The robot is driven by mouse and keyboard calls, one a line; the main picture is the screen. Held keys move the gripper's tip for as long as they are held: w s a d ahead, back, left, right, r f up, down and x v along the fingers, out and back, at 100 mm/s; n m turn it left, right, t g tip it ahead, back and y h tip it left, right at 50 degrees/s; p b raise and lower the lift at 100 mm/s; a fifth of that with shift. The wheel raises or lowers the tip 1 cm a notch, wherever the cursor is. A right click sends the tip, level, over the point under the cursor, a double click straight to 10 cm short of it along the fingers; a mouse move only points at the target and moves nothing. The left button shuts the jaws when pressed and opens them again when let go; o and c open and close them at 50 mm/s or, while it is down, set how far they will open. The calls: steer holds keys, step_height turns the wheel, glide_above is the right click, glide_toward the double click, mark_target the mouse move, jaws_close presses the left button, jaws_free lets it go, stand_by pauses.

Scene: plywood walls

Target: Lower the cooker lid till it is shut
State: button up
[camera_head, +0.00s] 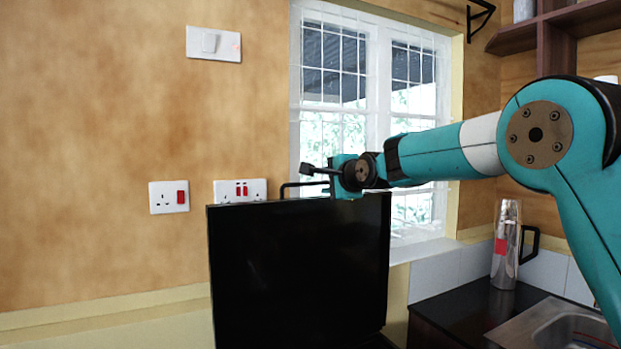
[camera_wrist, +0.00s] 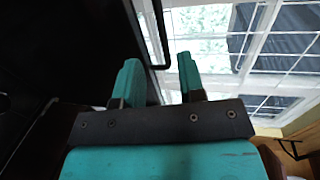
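The cooker lid (camera_head: 298,270) is a black flat panel standing upright, raised, in the head view. A thin black handle bar (camera_head: 290,185) shows just above its top edge. My gripper (camera_head: 345,182) is at the top edge of the lid, near its right half. In the wrist view the two teal fingers (camera_wrist: 159,80) stand apart, and the end of the black handle (camera_wrist: 160,58) appears in line with the gap between them. I cannot tell whether they touch it. The dark lid (camera_wrist: 60,45) fills the left of that view. The cooker body below is hidden.
A barred window (camera_head: 375,100) is behind the lid. Wall sockets (camera_head: 169,197) are to the left. A steel flask (camera_head: 506,245) stands on the dark counter (camera_head: 465,305) at right, by a sink (camera_head: 560,325). Shelves (camera_head: 560,35) hang at upper right.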

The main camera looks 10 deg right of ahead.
mark_target(311, 184)
steer(key=p+x, duration=0.1)
steer(key=x, duration=0.2)
steer(key=p+x, duration=0.2)
steer(key=x, duration=0.1)
steer(key=p+x, duration=0.2)
steer(key=x, duration=0.1)
steer(key=shift+w+a+r, duration=0.1)
steer(key=shift+w+r, duration=0.1)
steer(key=shift+w, duration=0.05)
steer(key=shift+w+a+f+p, duration=0.15)
steer(key=shift+w+f+p, duration=0.15)
steer(key=shift+w, duration=0.25)
steer(key=shift+c, duration=0.2)
jaws_close()
